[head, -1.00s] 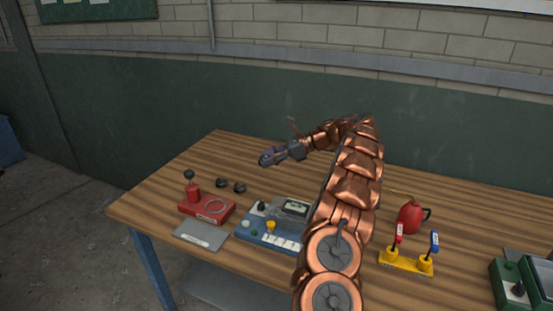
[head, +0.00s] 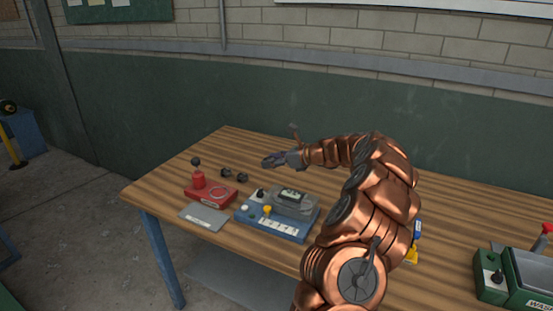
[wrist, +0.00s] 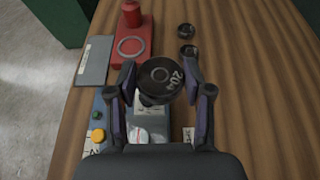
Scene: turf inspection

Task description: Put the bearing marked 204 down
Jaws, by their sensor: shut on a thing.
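The bearing marked 204 (wrist: 160,78) is a dark round disc with a ring in its middle and a white "204" on its top. My gripper (wrist: 160,84) is shut on it, a finger at each side, in the wrist view. In the head view my gripper (head: 272,161) is above the wooden table (head: 170,185), near its back edge. The bearing is too small to make out in the head view. The gap between it and the tabletop is hard to judge.
Two small dark round pieces (head: 234,175) lie near a red device (head: 210,193) with a ring on it. A grey plate (head: 204,217) lies in front. A blue device (head: 275,221) with a clear-covered display stands right of these. A green box (head: 527,280) is at far right.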

